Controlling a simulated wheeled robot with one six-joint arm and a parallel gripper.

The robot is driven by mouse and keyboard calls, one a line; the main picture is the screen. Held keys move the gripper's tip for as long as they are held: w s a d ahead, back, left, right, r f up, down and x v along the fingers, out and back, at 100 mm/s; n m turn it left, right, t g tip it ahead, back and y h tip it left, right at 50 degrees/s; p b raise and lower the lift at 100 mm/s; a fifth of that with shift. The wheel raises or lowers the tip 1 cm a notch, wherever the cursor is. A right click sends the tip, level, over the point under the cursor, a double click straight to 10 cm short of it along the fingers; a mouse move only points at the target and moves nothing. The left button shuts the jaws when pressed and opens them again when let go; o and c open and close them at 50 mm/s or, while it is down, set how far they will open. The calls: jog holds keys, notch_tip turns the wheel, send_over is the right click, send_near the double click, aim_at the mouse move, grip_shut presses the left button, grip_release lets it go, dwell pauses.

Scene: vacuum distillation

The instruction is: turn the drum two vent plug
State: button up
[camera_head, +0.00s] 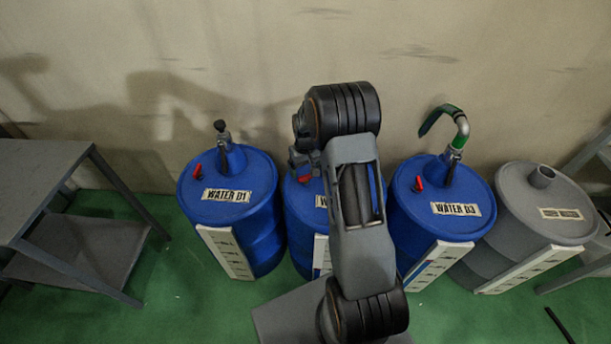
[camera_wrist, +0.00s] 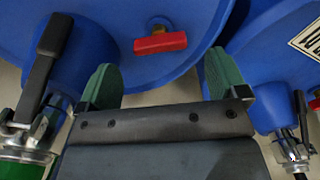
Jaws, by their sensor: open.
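The drum two vent plug (camera_wrist: 160,43) is a red bar handle on a brass stem, set in the top of a blue drum (camera_wrist: 140,75). In the head view, the middle drum (camera_head: 298,225) is largely behind my arm, and its red plug (camera_head: 304,179) just shows beside the arm. My gripper (camera_wrist: 162,68) has two green fingers spread wide with nothing between them. In the wrist view the plug lies beyond the fingertips, roughly centred between them, and no contact shows. In the head view my arm hides most of the gripper.
Drum WATER D1 (camera_head: 228,210) stands left and drum WATER D3 (camera_head: 442,215) right, each with its own red plug and top fitting. D3's fitting has a green-banded bent pipe (camera_head: 461,130). A grey drum (camera_head: 540,205) is farther right. A grey table (camera_head: 45,185) stands left; the wall is behind.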

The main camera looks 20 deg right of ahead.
aim_at(306, 175)
jog(key=shift+f, duration=1.9)
jog(key=shift+c, duration=0.3)
jog(key=c, duration=0.9)
